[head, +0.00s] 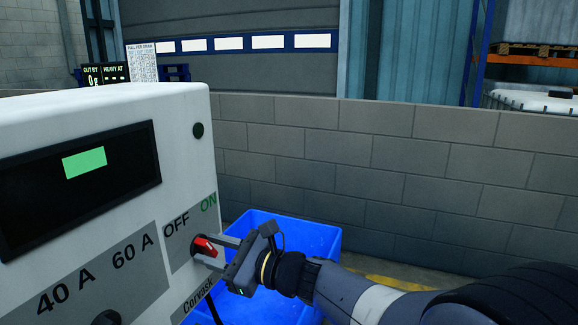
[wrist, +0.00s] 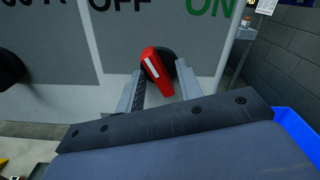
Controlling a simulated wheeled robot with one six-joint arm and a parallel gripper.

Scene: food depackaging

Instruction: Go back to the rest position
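A red switch knob (head: 205,246) sits on the front of a white machine (head: 110,115), below the words OFF and ON. In the wrist view the red knob (wrist: 155,63) is tilted, its upper end leaning left toward OFF, on a round black base. My gripper (head: 214,252) is at the panel with one finger on each side of the knob. In the wrist view my gripper (wrist: 160,82) has its fingers apart, with visible gaps beside the knob. I cannot tell whether the fingertips touch the panel.
A blue bin (head: 300,237) stands beside the machine, under my gripper. A grey block wall (head: 400,160) runs behind. The machine has a dark display with a green patch (head: 84,162). A black dial (head: 106,318) is lower left. Shelving (head: 530,60) stands beyond the wall.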

